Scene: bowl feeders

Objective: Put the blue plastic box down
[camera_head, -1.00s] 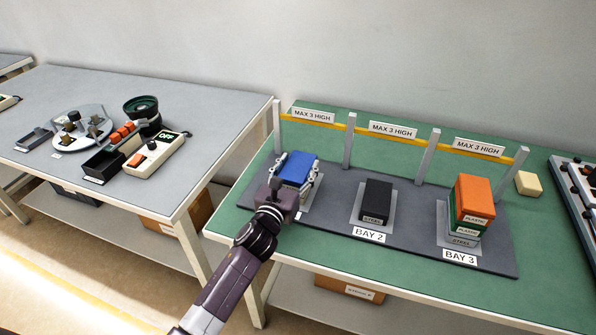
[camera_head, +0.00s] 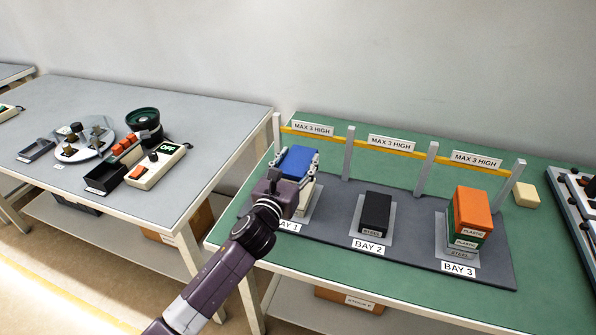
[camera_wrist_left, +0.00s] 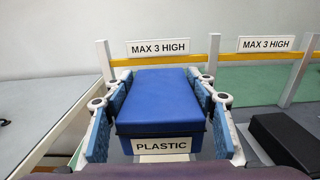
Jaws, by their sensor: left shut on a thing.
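The blue plastic box (camera_head: 298,158) is held between the fingers of my left gripper (camera_head: 297,166), over bay 1 at the left end of the dark grey base (camera_head: 332,216). In the left wrist view, the blue box (camera_wrist_left: 162,97) sits level between both blue-padded fingers, with its PLASTIC label facing me. A light-coloured surface shows under it in the head view; I cannot tell what it is or how large the gap is. My gripper and wrist hide much of bay 1. My right gripper is not in view.
Bay 2 holds a black steel box (camera_head: 375,212). Bay 3 holds a stack with an orange box (camera_head: 473,207) on top. Grey posts and a yellow bar (camera_head: 412,153) with MAX 3 HIGH signs stand behind the bays. A beige block (camera_head: 527,195) lies at the right.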

